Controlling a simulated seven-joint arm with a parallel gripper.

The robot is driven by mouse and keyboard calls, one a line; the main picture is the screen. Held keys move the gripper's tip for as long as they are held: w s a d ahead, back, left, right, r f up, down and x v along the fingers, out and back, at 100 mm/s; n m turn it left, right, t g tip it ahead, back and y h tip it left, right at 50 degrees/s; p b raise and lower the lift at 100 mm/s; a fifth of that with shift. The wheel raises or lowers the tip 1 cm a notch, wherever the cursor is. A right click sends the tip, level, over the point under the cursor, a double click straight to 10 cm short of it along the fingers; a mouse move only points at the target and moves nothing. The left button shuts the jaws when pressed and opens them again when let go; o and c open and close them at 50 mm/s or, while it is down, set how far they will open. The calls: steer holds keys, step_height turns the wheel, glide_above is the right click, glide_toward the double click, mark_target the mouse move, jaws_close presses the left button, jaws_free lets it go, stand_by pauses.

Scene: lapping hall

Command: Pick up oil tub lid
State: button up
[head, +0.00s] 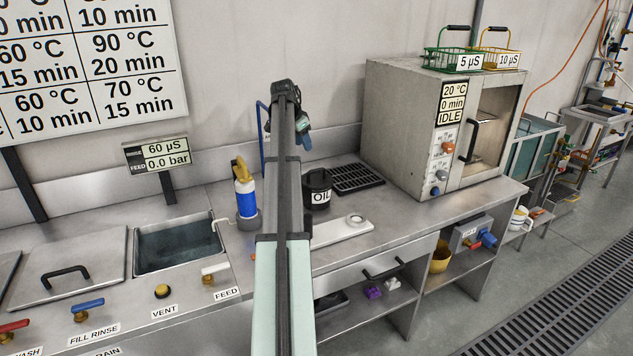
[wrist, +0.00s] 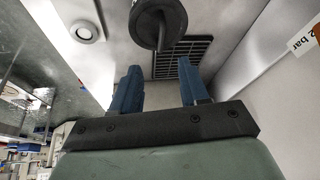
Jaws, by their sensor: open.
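The black oil tub (head: 318,195), with a white OIL label, stands on the steel bench just right of my arm. Its dark lid (head: 318,175) appears to sit on top. In the wrist view the round dark lid (wrist: 150,36) shows at the top edge, with a raised bar or knob across it, partly cut off by the frame. My gripper (wrist: 159,75) has its two blue fingers apart with nothing between them, and the lid lies beyond the tips. In the head view my gripper (head: 306,142) is above and slightly left of the tub, mostly hidden behind my arm.
A black drain grille (head: 358,177) lies right of the tub, and a white plate with a ring (head: 342,230) lies in front. A grey oven (head: 410,120) stands behind right.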

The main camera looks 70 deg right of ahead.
steer(key=m, duration=0.3)
glide_above(315, 170)
steer(key=w+a, duration=0.1)
steer(key=a, duration=0.1)
step_height(315, 170, down, 7)
steer(key=shift+x, duration=2.9)
steer(key=shift+a, duration=0.1)
jaws_close()
